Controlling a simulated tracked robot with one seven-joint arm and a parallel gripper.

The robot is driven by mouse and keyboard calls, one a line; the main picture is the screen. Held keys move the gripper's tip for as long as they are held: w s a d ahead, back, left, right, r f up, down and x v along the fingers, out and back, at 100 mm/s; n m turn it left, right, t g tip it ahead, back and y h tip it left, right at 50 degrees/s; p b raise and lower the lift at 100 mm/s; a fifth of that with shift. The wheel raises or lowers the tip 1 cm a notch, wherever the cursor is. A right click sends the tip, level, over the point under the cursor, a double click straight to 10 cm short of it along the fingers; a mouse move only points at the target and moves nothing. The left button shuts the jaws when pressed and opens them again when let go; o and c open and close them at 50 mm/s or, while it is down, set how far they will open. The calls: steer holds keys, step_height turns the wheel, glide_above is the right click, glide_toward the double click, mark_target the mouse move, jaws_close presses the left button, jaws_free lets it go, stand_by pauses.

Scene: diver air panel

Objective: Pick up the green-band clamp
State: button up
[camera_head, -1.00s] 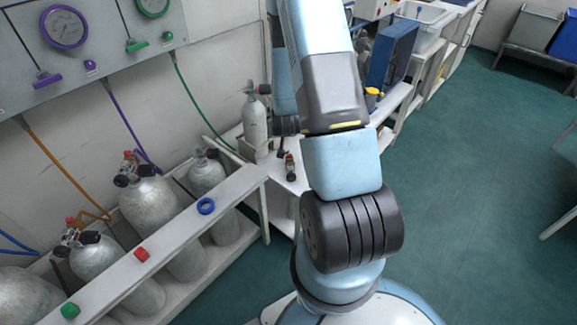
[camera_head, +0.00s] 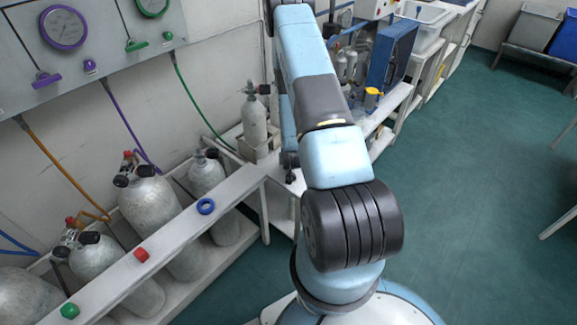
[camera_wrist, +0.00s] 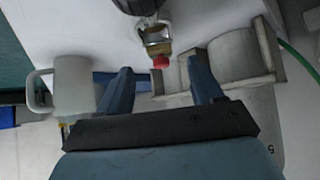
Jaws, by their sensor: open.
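In the wrist view a small metal yoke clamp (camera_wrist: 157,36) with an olive-yellow band, a red tip and a black knob sits on the white surface. I take it to be the green-band clamp, but the band's colour is not clearly green. My gripper (camera_wrist: 161,66) is open and empty, with one dark blue finger on each side of the red tip. The clamp lies mostly beyond the fingertips; I cannot tell whether anything touches.
A grey cradle (camera_wrist: 238,58) stands close to the right finger, and a pale mug (camera_wrist: 73,82) near the left one. In the head view, a small cylinder (camera_head: 254,120) stands on the bench by the wall. Large cylinders (camera_head: 150,208) stand behind the white rail (camera_head: 178,229).

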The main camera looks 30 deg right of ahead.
steer(key=shift+x, duration=3.65)
jaws_close()
